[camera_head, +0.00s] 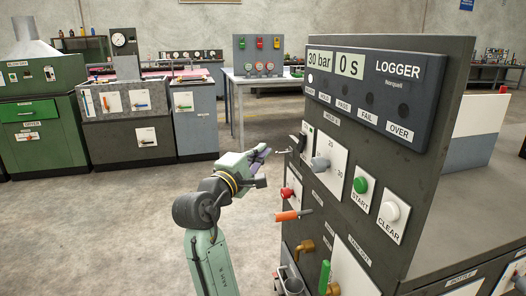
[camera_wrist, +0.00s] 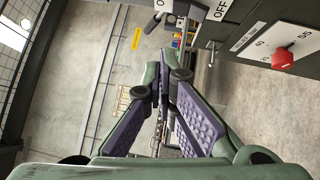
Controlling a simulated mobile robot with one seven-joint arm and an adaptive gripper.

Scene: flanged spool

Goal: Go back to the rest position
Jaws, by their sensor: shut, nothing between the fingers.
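My gripper (camera_head: 264,152) is at the left side of the dark logger panel (camera_head: 440,147), level with the panel's upper switches, at the end of my green and grey arm. Its fingers are shut and hold nothing. In the wrist view, my gripper (camera_wrist: 165,75) shows purple ridged finger pads running together towards the tips. I cannot tell from the head view how far the fingertips are from the panel's face.
The panel carries a grey knob (camera_head: 320,164), a green START button (camera_head: 361,185), a white CLEAR button (camera_head: 391,211) and an orange-handled lever (camera_head: 289,216). A red knob (camera_wrist: 284,60) shows in the wrist view. Green machines (camera_head: 37,115) stand far left; the floor between (camera_head: 120,225) is clear.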

